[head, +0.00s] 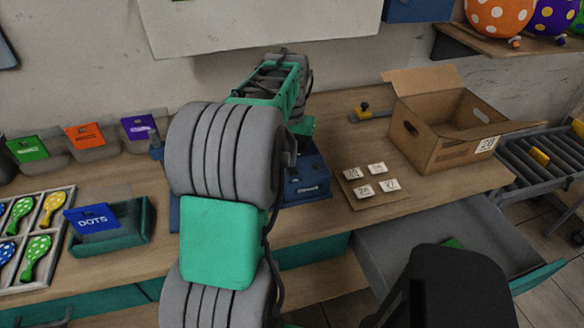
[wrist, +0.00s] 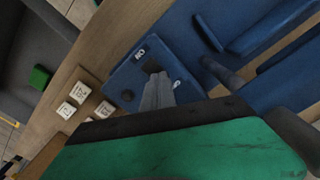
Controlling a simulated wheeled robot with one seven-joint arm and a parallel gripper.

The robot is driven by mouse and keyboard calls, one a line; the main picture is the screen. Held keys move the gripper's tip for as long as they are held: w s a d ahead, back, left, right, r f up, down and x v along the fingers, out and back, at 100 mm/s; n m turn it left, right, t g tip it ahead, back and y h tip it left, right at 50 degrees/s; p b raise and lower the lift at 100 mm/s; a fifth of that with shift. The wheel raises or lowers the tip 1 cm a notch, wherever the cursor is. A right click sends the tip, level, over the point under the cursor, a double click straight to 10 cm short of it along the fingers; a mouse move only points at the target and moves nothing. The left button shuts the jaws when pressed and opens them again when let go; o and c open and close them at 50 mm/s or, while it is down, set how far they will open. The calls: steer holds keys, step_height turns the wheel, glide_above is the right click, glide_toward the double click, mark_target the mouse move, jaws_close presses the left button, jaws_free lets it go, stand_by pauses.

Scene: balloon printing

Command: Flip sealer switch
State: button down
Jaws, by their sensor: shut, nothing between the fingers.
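The sealer is a blue machine (head: 308,182) on the workbench, largely hidden behind my arm in the head view. In the wrist view its blue front panel (wrist: 122,78) shows a small white label (wrist: 140,53) and a dark round knob (wrist: 127,95). My gripper (wrist: 160,77) is shut and empty, with its grey fingertips over this panel beside the label. Whether they touch it I cannot tell. A small dark part (wrist: 151,67) lies right at the fingertips; the switch itself is not clearly made out. In the head view my gripper is hidden behind my arm.
Small white cards on a board (head: 372,188) lie right of the sealer. An open cardboard box (head: 432,145) stands behind them. A grey drawer (head: 400,245) is pulled out below. A teal DOTS bin (head: 130,232) and a balloon tray (head: 62,240) are at left.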

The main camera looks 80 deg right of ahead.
steer(key=shift+r+p, duration=2.3)
steer(key=shift+r, duration=1.05)
